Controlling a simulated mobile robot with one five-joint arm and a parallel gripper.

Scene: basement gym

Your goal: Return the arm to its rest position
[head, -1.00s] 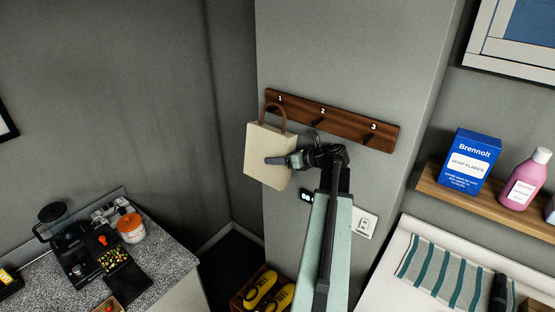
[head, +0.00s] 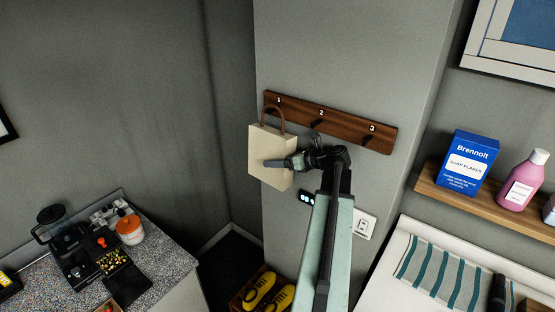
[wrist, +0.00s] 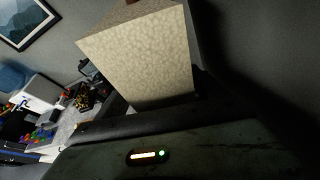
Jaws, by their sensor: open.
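My gripper (head: 290,152) is stretched out toward the wall at the end of my arm. Its jaws are open, with one finger across the front of a cream bag (head: 264,163) and the other near the bag's right side. The bag hangs by its brown handle at hook 1 of a wooden hook rack (head: 345,131). In the wrist view the bag (wrist: 145,60) fills the upper middle, close to the camera. I cannot tell whether the fingers touch it.
Hooks 2 and 3 are bare. A shelf (head: 487,206) at right holds a blue soap flakes box (head: 468,163) and a pink bottle (head: 522,181). A speckled counter (head: 160,257) with a coffee machine stands lower left. Yellow shoes (head: 260,290) sit below. A wall socket (head: 364,225) is right of my arm.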

